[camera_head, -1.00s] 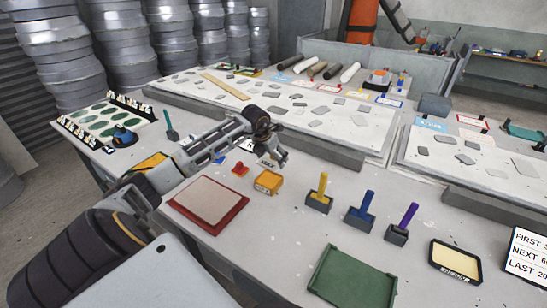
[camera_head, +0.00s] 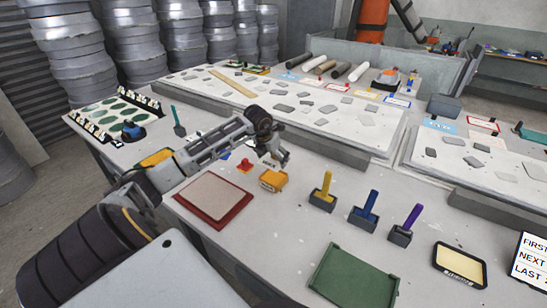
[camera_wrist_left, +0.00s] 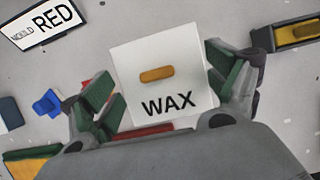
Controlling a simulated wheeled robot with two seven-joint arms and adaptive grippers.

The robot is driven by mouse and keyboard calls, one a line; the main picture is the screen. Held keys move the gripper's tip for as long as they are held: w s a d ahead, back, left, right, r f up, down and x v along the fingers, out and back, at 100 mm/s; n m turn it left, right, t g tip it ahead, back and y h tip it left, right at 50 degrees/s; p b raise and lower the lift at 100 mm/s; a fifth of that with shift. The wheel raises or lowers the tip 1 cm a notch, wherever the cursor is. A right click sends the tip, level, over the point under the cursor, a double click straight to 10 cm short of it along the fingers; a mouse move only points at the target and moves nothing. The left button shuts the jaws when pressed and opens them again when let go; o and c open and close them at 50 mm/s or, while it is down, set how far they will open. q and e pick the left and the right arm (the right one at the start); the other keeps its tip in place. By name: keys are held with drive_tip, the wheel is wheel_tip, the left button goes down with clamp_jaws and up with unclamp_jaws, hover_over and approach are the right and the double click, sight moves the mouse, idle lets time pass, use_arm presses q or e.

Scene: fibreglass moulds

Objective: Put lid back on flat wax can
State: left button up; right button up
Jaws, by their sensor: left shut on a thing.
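A flat white square lid marked WAX (camera_wrist_left: 160,104), with a tan bar handle on top, sits between the two fingers of my left gripper (camera_wrist_left: 165,95) in the left wrist view. The green-padded fingers are at its left and right edges, shut on it. In the head view my left gripper (camera_head: 279,156) is over the table, just behind a small orange-yellow box (camera_head: 273,180). I cannot tell for sure which thing is the flat wax can. What lies under the lid is mostly hidden; some red shows below it. My right gripper is not in view.
A red-rimmed tray (camera_head: 215,222) lies in front of the gripper. A small red piece (camera_head: 245,166) is nearby. Yellow, blue (camera_head: 365,212) and purple-handled tools stand to the right. A green tray (camera_head: 352,278) lies in front. Bare table lies between them.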

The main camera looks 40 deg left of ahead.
sight(272, 162)
use_arm(q)
drive_tip(key=shift+f, duration=0.2)
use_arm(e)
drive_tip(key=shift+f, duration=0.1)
use_arm(q)
drive_tip(key=shift+f+b, duration=0.5)
drive_tip(key=shift+f, duration=0.35)
drive_tip(key=shift+f+b, duration=0.7)
drive_tip(key=shift+f, duration=0.55)
drive_tip(key=shift+f+b, duration=0.6)
drive_tip(key=shift+f, duration=0.3)
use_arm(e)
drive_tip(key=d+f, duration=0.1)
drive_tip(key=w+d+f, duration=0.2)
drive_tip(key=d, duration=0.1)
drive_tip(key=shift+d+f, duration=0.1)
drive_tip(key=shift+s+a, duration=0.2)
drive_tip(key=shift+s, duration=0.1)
use_arm(q)
drive_tip(key=shift+f, duration=0.2)
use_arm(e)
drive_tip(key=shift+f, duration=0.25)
use_arm(q)
drive_tip(key=shift+b, duration=0.4)
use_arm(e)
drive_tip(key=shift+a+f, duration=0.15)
